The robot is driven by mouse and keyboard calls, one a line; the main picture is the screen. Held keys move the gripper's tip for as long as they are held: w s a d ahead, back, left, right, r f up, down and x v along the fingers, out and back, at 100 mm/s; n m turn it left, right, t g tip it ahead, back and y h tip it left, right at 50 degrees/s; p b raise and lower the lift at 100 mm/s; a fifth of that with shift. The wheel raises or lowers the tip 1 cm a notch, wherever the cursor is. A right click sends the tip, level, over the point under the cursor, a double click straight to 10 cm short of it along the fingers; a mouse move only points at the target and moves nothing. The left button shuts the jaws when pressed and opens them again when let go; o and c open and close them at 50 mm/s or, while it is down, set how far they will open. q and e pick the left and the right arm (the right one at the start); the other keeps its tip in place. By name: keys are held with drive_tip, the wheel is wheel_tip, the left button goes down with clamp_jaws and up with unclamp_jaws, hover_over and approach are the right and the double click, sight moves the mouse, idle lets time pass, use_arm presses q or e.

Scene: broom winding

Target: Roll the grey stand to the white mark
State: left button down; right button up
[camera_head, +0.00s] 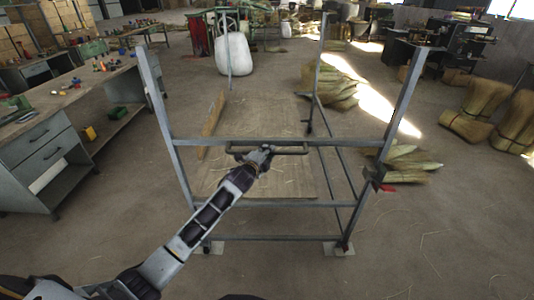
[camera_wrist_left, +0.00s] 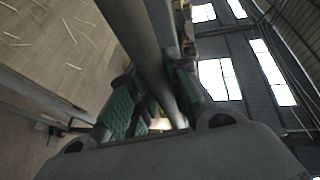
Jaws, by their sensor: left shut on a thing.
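The grey stand (camera_head: 270,142) is an upright metal frame with tall corner posts and lower rails, standing in front of me in the head view. A handle bar (camera_head: 290,149) runs along its near upper rail. My left gripper (camera_head: 258,151) is shut on this handle; the wrist view shows the green-padded fingers (camera_wrist_left: 160,100) around the grey bar (camera_wrist_left: 135,30). Pale square patches lie on the floor at the stand's near left foot (camera_head: 214,248) and near right foot (camera_head: 338,249). I cannot tell exactly how the feet sit on them. My right gripper is not in view.
A wooden board (camera_head: 212,122) stands along the stand's left side. A workbench with drawers (camera_head: 45,150) is on the left. Straw bundles (camera_head: 405,160) lie close by on the right, with more behind. A white sack (camera_head: 233,54) stands behind. The floor at front right is clear.

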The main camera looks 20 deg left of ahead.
use_arm(q)
drive_tip(key=shift+w+a+f, duration=0.1)
drive_tip(key=shift+w+a, duration=0.05)
drive_tip(key=shift+w, duration=0.4)
drive_tip(key=shift+w+a, duration=0.15)
drive_tip(key=shift+w, duration=0.4)
drive_tip(key=c, duration=1.7)
unclamp_jaws()
drive_tip(key=o, duration=0.4)
drive_tip(key=shift+s, duration=0.2)
drive_tip(key=shift+v, duration=6)
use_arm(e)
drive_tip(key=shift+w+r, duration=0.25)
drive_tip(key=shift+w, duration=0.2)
